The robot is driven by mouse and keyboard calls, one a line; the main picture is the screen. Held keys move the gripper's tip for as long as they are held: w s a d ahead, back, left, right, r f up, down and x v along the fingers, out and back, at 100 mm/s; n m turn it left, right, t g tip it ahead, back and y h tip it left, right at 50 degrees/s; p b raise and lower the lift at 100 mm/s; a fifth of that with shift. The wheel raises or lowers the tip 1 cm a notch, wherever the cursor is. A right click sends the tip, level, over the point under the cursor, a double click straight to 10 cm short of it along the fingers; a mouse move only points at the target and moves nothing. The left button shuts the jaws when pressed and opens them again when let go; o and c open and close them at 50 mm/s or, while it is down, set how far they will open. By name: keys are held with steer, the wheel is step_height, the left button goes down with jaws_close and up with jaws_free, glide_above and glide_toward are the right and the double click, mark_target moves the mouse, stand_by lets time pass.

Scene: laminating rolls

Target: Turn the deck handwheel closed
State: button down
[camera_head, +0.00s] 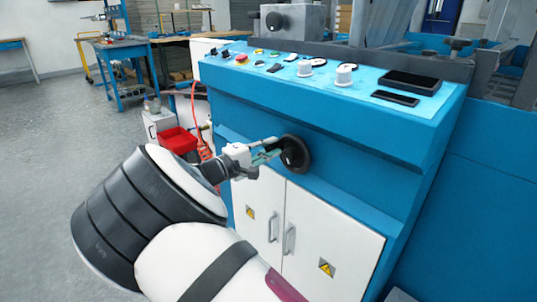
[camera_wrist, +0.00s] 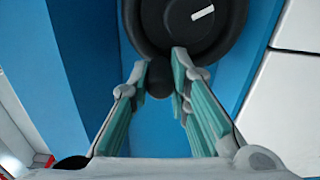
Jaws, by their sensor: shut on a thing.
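The deck handwheel (camera_head: 297,152) is a round black wheel on the blue front face of the machine, above the white cabinet doors. In the wrist view the handwheel (camera_wrist: 205,42) fills the top middle and has a white mark on its hub. Its dark round grip knob (camera_wrist: 159,84) sits at the lower rim, between my fingers. My gripper (camera_head: 272,154) reaches the wheel from the left and is shut on this knob. Its teal finger pads also show in the wrist view (camera_wrist: 161,72). The fingertips partly hide the knob and rim.
White cabinet doors (camera_head: 312,235) with handles lie below the wheel. The control panel (camera_head: 322,72) with knobs and buttons is above. A red bin (camera_head: 178,140) and an orange cable (camera_head: 203,148) are left of the machine. Open floor lies at the far left.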

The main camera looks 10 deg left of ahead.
steer(key=shift+s+d+r+m, duration=0.1)
steer(key=shift+r+m, duration=0.1)
steer(key=shift+m, duration=0.3)
steer(key=shift+r+b, duration=0.1)
steer(key=shift+b, duration=0.2)
steer(key=c, duration=1.5)
jaws_free()
steer(key=v, duration=1.2)
